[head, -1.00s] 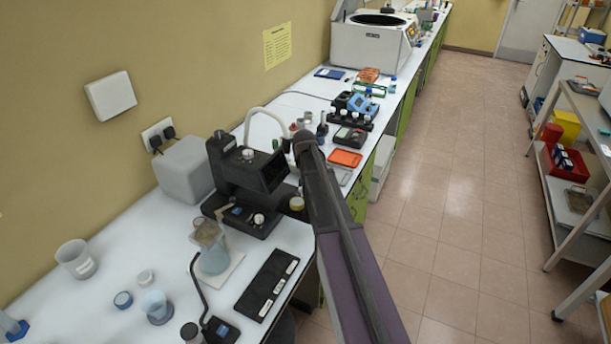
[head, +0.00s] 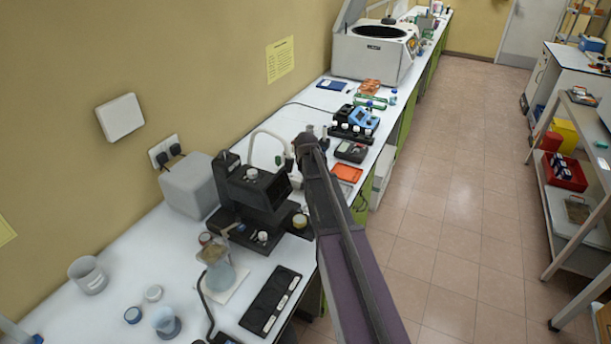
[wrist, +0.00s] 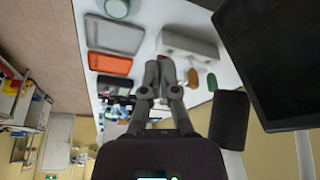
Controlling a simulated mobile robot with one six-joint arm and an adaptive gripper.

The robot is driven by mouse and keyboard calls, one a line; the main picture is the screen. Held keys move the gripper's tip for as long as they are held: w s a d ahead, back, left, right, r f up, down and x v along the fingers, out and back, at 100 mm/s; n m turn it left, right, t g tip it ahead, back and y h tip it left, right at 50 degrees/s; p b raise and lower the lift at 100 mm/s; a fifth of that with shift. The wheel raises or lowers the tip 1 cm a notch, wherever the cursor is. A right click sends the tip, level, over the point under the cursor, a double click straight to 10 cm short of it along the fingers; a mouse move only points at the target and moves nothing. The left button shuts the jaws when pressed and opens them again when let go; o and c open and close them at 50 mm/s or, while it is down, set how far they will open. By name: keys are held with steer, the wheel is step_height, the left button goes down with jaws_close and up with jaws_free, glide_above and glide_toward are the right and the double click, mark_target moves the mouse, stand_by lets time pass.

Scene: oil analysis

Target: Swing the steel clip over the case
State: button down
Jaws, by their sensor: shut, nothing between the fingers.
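My gripper shows in the wrist view (wrist: 159,78) with its two grey fingers together and nothing between them. It is over the white bench, beside an orange tray (wrist: 110,63) and a grey tray (wrist: 116,37). A pale grey long block (wrist: 187,46) lies just beyond the fingertips. In the head view my arm hides the gripper. I cannot pick out the steel clip or tell which thing is the case. A black instrument (head: 253,198) stands on the bench left of my arm.
A glass flask (head: 218,272), a black strip holder (head: 270,302) and several cups stand on the near bench. A white centrifuge (head: 372,52) with its lid raised stands far along it. In the wrist view a large dark panel (wrist: 275,60) is at right. The floor aisle is clear.

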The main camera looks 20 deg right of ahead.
steer(key=shift+p+v, duration=1.15)
steer(key=shift+v, duration=0.35)
steer(key=shift+d, duration=0.2)
steer(key=s+a+f+n+g+b, duration=0.1)
steer(key=s+a+f+b, duration=0.1)
steer(key=s+a, duration=0.3)
steer(key=s+a+f+n+g+y+b, duration=0.1)
steer(key=s+a, duration=0.4)
steer(key=s, duration=0.8)
steer(key=s+a+f+n+g+b, duration=0.1)
steer(key=s+a+f+n+b, duration=0.1)
steer(key=s, duration=0.6)
steer(key=a+f+b, duration=0.1)
steer(key=a+f, duration=0.1)
steer(key=a, duration=0.1)
steer(key=shift+s+f+g, duration=0.2)
steer(key=shift+s+g, duration=0.2)
steer(key=shift+s, duration=0.1)
